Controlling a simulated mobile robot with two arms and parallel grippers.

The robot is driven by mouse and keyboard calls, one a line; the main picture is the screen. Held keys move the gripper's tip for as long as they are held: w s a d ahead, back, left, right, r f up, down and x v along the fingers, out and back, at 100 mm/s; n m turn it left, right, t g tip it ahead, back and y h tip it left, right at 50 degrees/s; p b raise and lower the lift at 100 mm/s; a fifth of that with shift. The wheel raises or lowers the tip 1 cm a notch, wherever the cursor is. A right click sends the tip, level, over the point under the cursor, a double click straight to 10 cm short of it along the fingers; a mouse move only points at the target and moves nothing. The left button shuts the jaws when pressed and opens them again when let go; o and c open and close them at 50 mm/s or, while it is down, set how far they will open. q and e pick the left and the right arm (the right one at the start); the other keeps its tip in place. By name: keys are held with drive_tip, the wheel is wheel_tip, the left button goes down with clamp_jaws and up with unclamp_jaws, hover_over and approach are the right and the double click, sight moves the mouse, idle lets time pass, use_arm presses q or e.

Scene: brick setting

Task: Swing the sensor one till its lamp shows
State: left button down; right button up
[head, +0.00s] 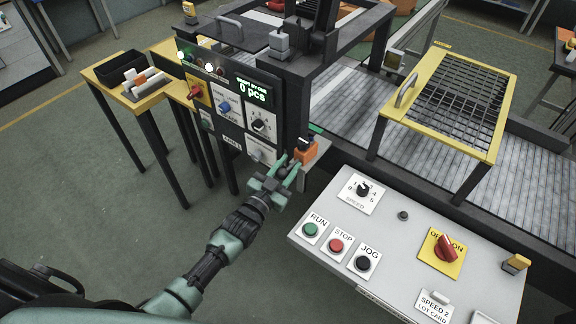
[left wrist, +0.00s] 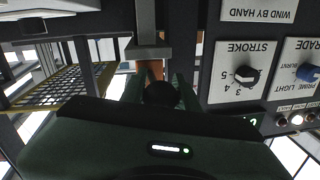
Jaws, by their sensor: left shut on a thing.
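The sensor is a small orange block (head: 306,149) with a dark top, on a bracket at the right side of the black control panel. My left gripper (head: 289,167) reaches up to it from below, its fingers shut at the sensor. In the left wrist view, which is upside down, the orange part (left wrist: 151,70) shows between the fingers behind a dark round part, and the gripper body hides much of it. I cannot make out a lit lamp on the sensor. My right gripper is not in view.
The control panel (head: 229,122) stands close left of the sensor, with knobs and a "0 pcs" display (head: 254,91). A grey button console (head: 400,215) lies to the right. A yellow-framed mesh guard (head: 440,148) stands over the conveyor (head: 340,95). A yellow side table (head: 150,92) is at left.

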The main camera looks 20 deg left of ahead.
sight(281, 178)
use_arm(q)
drive_tip(key=shift+s+d+n+y, duration=0.1)
drive_tip(key=shift+d+n+y, duration=0.1)
drive_tip(key=shift+n+y, duration=0.15)
idle(0.3)
drive_tip(key=c, duration=1.1)
unclamp_jaws()
drive_tip(key=shift+o, duration=0.2)
drive_tip(key=s, duration=0.2)
drive_tip(key=s+a, duration=0.1)
drive_tip(key=s, duration=0.2)
drive_tip(key=s+b, duration=0.1)
drive_tip(key=s, duration=0.1)
drive_tip(key=shift+s+a, duration=0.2)
drive_tip(key=shift+s, duration=0.15)
drive_tip(key=shift+f, duration=0.1)
